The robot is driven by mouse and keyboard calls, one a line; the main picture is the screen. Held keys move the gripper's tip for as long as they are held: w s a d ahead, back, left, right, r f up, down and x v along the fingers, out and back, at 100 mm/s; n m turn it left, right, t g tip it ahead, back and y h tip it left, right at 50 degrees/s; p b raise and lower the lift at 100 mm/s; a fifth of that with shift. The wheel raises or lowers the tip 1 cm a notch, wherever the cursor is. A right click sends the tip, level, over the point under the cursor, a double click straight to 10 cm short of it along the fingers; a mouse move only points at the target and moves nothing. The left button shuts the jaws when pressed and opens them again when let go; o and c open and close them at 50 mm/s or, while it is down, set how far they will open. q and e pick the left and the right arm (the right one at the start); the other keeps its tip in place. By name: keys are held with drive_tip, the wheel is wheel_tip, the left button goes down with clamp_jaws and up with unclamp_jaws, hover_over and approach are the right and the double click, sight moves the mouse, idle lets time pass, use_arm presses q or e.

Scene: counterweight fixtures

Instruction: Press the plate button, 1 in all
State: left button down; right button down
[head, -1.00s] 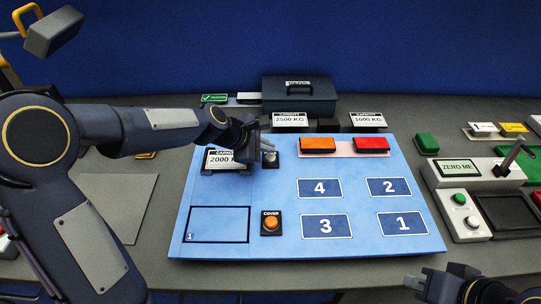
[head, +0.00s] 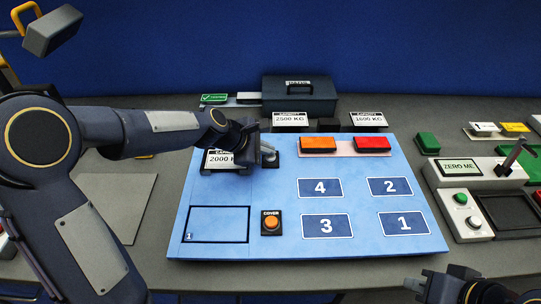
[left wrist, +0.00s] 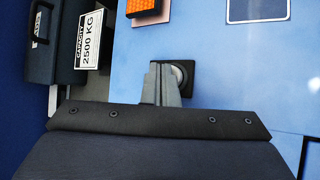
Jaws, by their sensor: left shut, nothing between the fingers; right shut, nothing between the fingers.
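The plate button is a grey round button (left wrist: 181,74) on a black square base (head: 274,162), near the top left of the blue board. My left gripper (head: 269,153) is shut and empty, with its fingertips right over the button. In the head view the fingers hide the button's cap. In the left wrist view the closed fingers (left wrist: 161,80) overlap the button's near side; I cannot tell whether they touch it or press it down. My right gripper (head: 415,284) is shut and empty at the bottom right, in front of the board.
The blue board (head: 270,190) carries an orange COVER button (head: 271,223), numbered pads, and an orange block (head: 318,143) and red block (head: 372,143). A 2000 KG capacity sign (head: 218,161) stands beside my left gripper. A ZERO ME console (head: 459,170) stands at the right.

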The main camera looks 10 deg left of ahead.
sight(266, 158)
use_arm(q)
drive_tip(key=shift+f, duration=0.35)
drive_tip(key=shift+r, duration=0.1)
idle(0.5)
drive_tip(key=shift+r+p, duration=0.75)
drive_tip(key=shift+r, duration=0.1)
wheel_tip(266, 158, up, 5)
drive_tip(key=p, duration=0.5)
idle(0.5)
